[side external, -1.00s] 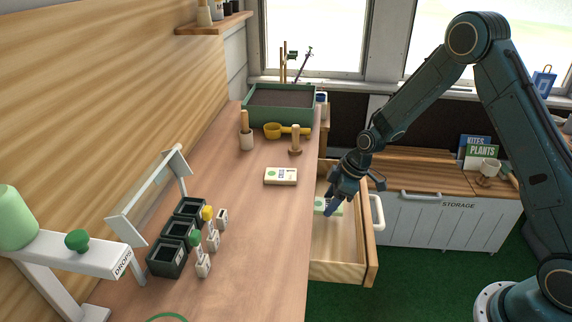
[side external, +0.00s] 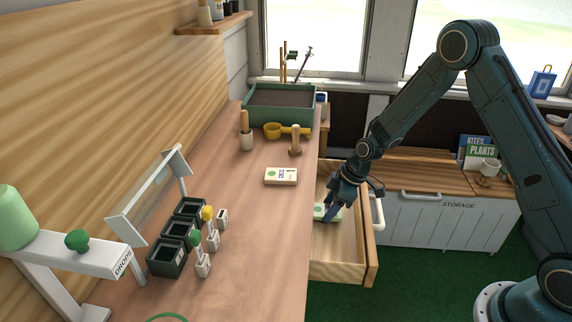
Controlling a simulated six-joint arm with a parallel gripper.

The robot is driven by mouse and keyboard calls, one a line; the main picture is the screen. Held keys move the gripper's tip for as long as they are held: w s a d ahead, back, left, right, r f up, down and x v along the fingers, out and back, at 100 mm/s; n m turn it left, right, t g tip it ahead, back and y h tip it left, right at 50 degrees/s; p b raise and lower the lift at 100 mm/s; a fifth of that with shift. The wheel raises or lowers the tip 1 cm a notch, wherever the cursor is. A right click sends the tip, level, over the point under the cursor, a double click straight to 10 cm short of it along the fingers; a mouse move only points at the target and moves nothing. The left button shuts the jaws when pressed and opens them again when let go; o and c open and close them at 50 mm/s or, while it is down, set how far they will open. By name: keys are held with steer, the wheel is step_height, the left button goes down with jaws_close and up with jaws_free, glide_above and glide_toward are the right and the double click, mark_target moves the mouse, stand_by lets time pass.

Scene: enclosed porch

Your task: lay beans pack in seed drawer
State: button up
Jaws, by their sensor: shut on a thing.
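The open wooden seed drawer (side external: 341,272) juts out from the right side of the bench. My gripper (side external: 329,213) reaches down into it and is shut on a pale pack with green marks (side external: 319,213). The pack lies low inside the drawer, near its bench side, partly hidden by my gripper. I cannot tell whether it touches the drawer floor. A similar cream pack with a green mark (side external: 281,176) lies flat on the bench top. The print on both packs is too small to read, so I cannot tell which is beans.
The bench top (side external: 255,260) is mostly clear near the drawer. Dark pots (side external: 166,258) and small labelled blocks stand at its left. A yellow scoop (side external: 272,131), wooden tools and a green soil tray (side external: 280,118) stand at the back. A white storage chest (side external: 440,222) is behind the drawer.

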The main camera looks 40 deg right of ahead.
steer(key=shift+f, duration=0.55)
stand_by(0.5)
steer(key=o, duration=1.5)
steer(key=shift+o, duration=0.2)
steer(key=shift+r, duration=0.2)
steer(key=shift+v, duration=3.25)
steer(key=shift+w+a+r, duration=0.15)
steer(key=shift+w+r, duration=0.05)
steer(key=shift+r, duration=0.05)
steer(key=shift+r, duration=0.2)
steer(key=v, duration=1.3)
steer(key=shift+s+r, duration=0.1)
steer(key=shift+s, duration=0.05)
